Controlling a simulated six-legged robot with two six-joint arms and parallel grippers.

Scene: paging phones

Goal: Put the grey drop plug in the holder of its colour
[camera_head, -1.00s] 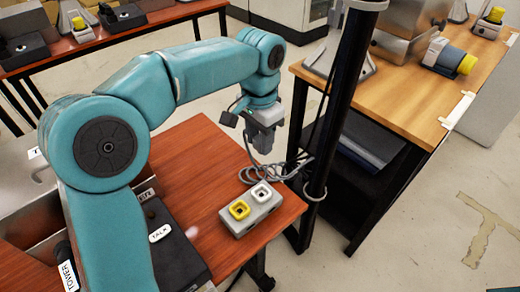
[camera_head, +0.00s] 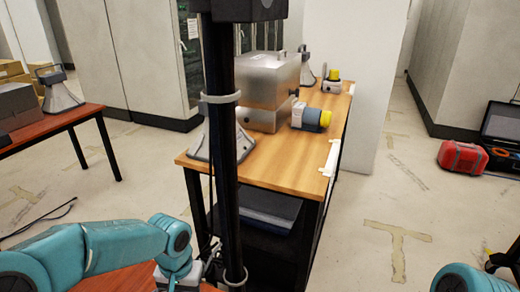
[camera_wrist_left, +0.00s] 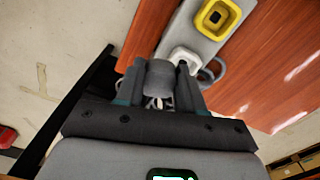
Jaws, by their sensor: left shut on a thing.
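My left gripper (camera_wrist_left: 161,80) is shut on the grey drop plug (camera_wrist_left: 160,72), a short grey cylinder between its fingers in the left wrist view. Just beyond the plug is a grey block (camera_wrist_left: 196,32) with two square sockets. The yellow socket (camera_wrist_left: 215,18) is empty. The pale white-grey socket (camera_wrist_left: 183,57) is close by the plug and partly hidden by the plug and a finger. I cannot tell whether plug and socket touch. In the head view my left arm is low at the left, its gripper out of clear sight. My right gripper is not in view.
A black post (camera_head: 222,150) stands in front of a wooden table (camera_head: 265,160). A red case (camera_head: 462,157) lies on the floor at right.

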